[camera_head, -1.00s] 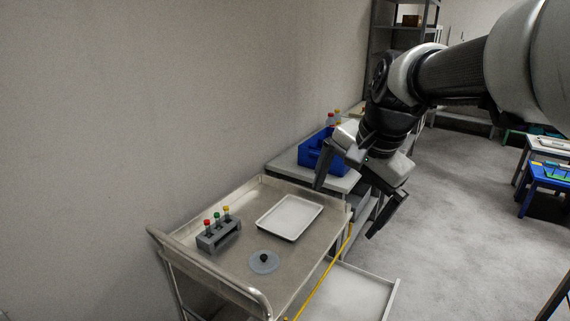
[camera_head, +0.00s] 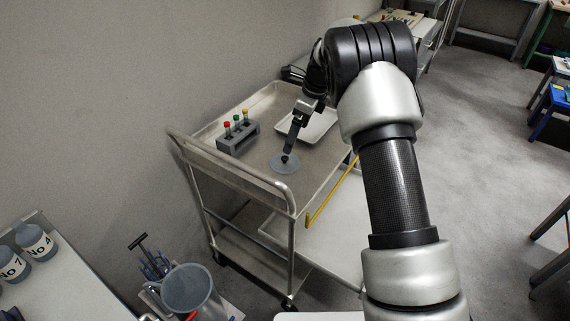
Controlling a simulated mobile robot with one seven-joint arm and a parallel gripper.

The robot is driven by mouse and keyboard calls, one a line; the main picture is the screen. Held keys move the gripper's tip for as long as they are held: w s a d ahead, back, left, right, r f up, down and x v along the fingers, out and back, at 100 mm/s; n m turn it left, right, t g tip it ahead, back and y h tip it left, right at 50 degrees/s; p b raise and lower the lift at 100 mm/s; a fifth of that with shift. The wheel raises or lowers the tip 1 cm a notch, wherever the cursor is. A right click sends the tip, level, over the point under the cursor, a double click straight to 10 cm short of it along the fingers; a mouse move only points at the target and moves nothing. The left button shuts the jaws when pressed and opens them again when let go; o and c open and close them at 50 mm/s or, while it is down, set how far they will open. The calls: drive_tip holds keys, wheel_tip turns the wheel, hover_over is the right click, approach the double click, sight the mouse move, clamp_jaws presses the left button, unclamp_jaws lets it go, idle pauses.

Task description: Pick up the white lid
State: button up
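The lid (camera_head: 289,168) is a pale grey, see-through-looking disc with a dark knob, lying flat on the metal cart's top (camera_head: 245,172). My gripper (camera_head: 287,155) points down over the lid, with its fingertip end at the knob and partly covering it. Only one finger shows clearly, as the fingers line up in this view. I cannot tell whether they are open or touching the knob.
A grey rack (camera_head: 238,140) with red-, green- and yellow-capped tubes stands left of the lid. A white tray (camera_head: 318,127) lies behind my gripper. The cart has a raised rail (camera_head: 240,177). A grey bucket (camera_head: 187,288) stands at the lower left.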

hover_over(286, 157)
drive_tip(key=d, duration=0.2)
drive_tip(key=f, duration=0.4)
drive_tip(key=s+f, duration=0.1)
drive_tip(key=f, duration=0.1)
drive_tip(key=shift+f, duration=0.2)
drive_tip(key=shift+a+x, duration=0.15)
drive_tip(key=shift+x, duration=1.2)
drive_tip(key=shift+a+x, duration=0.1)
drive_tip(key=shift+x, duration=1.25)
drive_tip(key=shift+w+r, duration=0.1)
drive_tip(key=shift+r, duration=0.05)
drive_tip(key=c, duration=1.1)
